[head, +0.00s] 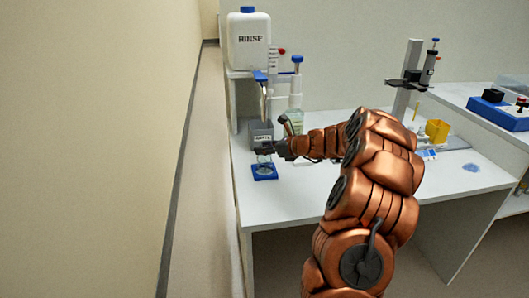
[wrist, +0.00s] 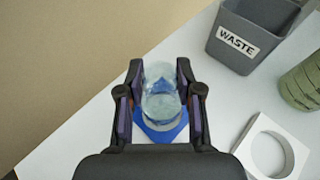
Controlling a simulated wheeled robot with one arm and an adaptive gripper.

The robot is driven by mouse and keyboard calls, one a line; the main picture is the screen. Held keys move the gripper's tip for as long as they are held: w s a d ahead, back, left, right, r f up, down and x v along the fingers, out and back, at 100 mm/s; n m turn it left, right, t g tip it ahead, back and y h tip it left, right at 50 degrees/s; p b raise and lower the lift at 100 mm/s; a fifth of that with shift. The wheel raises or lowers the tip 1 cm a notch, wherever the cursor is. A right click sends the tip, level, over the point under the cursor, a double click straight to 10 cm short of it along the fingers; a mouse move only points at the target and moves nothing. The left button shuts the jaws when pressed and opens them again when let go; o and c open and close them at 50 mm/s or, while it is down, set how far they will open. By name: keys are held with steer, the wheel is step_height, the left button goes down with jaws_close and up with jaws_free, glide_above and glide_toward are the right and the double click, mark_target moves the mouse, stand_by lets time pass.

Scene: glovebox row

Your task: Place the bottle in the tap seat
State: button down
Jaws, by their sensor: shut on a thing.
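My gripper (wrist: 160,66) is shut on a clear glass bottle (wrist: 160,100), with one finger on each side of it. In the head view my gripper (head: 270,148) is at the left part of the white table, and the bottle is small and partly hidden there. The blue tap seat (head: 265,175) is right below the gripper. In the wrist view the blue seat (wrist: 178,132) shows below and around the bottle. I cannot tell whether the bottle touches it. The blue-handled tap (head: 260,77) is above, under the white RINSE container (head: 248,42).
A grey WASTE bin (wrist: 245,35) stands close behind the seat. A white square holder with a round hole (wrist: 248,150) and a green ribbed object (wrist: 302,82) are to the right. A blue-capped bottle (head: 297,75) stands behind. A wall (head: 100,130) runs along the left.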

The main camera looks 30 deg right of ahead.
steer(key=shift+f, duration=0.55)
steer(key=c, duration=0.8)
jaws_free()
steer(key=shift+o, duration=0.2)
